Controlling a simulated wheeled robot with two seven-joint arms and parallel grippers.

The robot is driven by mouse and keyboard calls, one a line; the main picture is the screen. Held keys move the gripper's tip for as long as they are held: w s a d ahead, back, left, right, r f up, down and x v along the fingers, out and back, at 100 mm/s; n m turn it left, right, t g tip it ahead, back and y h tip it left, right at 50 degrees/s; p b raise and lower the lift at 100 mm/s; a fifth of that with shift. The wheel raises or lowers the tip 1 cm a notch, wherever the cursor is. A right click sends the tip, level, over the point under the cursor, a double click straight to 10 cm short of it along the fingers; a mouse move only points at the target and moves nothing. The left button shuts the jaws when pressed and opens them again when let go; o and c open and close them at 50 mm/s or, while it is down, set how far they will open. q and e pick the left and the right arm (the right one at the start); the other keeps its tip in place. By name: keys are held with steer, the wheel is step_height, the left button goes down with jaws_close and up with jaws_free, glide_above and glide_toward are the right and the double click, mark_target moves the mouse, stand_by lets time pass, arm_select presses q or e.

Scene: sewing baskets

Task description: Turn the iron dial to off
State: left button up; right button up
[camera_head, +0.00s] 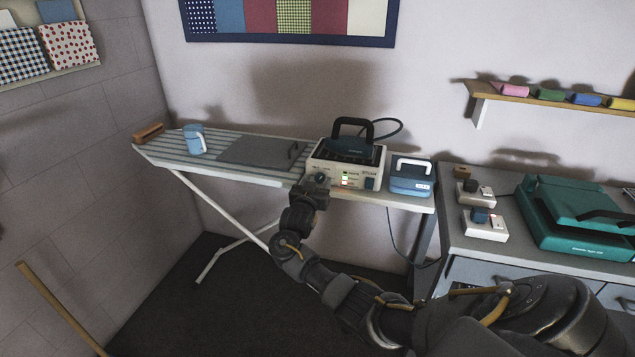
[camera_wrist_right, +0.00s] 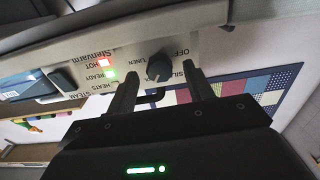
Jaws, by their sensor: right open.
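The cream iron station (camera_head: 376,170) stands on the striped ironing board (camera_head: 170,153), with a dark iron (camera_head: 352,146) on top. Its dark round dial (camera_wrist_right: 158,67) is on the front panel, with OFF, LINEN and SILK printed around it; the exact setting is hard to read. The dial also shows in the head view (camera_head: 321,177). Red HOT (camera_wrist_right: 104,63) and green READY (camera_wrist_right: 112,76) lights glow. My right gripper (camera_wrist_right: 161,72) is open, its fingers to either side of the dial in the wrist view; I cannot tell whether they touch it. My left gripper is out of view.
A blue mug (camera_head: 194,140) and a grey flat panel (camera_head: 258,151) with a handle are left on the board. A blue-and-white iron-like item (camera_head: 410,178) is close right of the station. A teal machine (camera_head: 580,215) and small switch boxes (camera_head: 484,225) occupy the right counter.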

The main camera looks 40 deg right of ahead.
steer(key=shift+w+d, duration=0.25)
steer(key=shift+d, duration=0.2)
